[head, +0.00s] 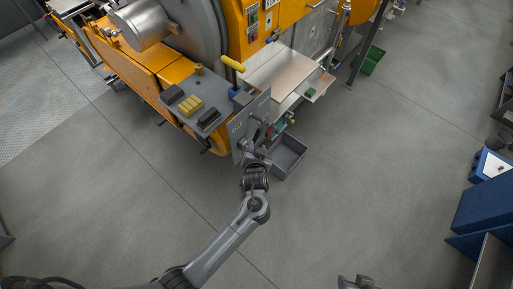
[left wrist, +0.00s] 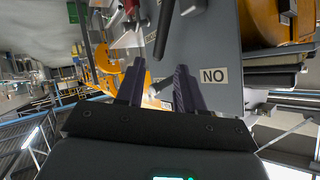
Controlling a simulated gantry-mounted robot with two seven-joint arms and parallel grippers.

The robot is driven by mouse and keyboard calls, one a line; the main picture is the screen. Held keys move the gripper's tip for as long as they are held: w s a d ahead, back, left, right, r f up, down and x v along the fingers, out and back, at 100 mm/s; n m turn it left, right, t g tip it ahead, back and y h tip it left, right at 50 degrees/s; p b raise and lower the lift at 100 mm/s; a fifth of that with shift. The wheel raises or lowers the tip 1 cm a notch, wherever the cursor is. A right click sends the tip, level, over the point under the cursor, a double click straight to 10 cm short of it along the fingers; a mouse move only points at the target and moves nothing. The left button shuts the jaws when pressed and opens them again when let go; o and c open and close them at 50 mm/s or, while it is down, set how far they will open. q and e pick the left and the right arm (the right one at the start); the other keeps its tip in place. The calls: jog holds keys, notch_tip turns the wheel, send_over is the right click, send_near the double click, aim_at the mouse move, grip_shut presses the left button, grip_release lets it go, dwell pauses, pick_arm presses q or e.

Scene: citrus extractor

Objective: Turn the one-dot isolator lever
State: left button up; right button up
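A grey upright panel (head: 240,125) stands at the near end of the orange machine. In the left wrist view the panel (left wrist: 205,45) fills the upper middle and bears a label reading NO (left wrist: 214,76). A dark lever (left wrist: 164,28) shows beyond my fingers, and a second, reddish-dark handle (left wrist: 131,10) stands left of it. I cannot make out dots on either. My left gripper (head: 256,152) is close to the panel; in the left wrist view its two fingers (left wrist: 160,85) are apart with nothing held between them. The lever is just past the fingertips.
A grey open bin (head: 288,158) stands right of my left gripper. A grey shelf (head: 196,108) with black and yellow blocks is at left. A yellow-handled lever (head: 232,63) juts out above. The floor at front is clear; blue units (head: 482,210) stand far right.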

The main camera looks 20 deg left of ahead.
pick_arm(q)
jog(key=shift+f+m, duration=0.1)
jog(key=shift+m, duration=0.3)
jog(key=c, duration=0.5)
jog(key=shift+d+f+m, duration=0.15)
jog(key=shift+d+m, duration=0.2)
jog(key=shift+m, duration=0.35)
grip_shut()
jog(key=d+r+m+h+b, duration=0.2)
jog(key=d+r+m+h, duration=0.2)
jog(key=m, duration=0.8)
jog(key=d+r+m+h+b, duration=0.2)
jog(key=d+r+m+h, duration=0.2)
jog(key=m, duration=0.8)
jog(key=s+a+f+m+b, duration=0.2)
jog(key=s+a+m+b, duration=0.3)
jog(key=m, duration=0.4)
jog(key=m+y+b, duration=0.3)
send_near(255, 137)
jog(key=x, duration=0.7)
jog(key=shift+r+p, duration=0.15)
jog(key=shift+p, duration=0.2)
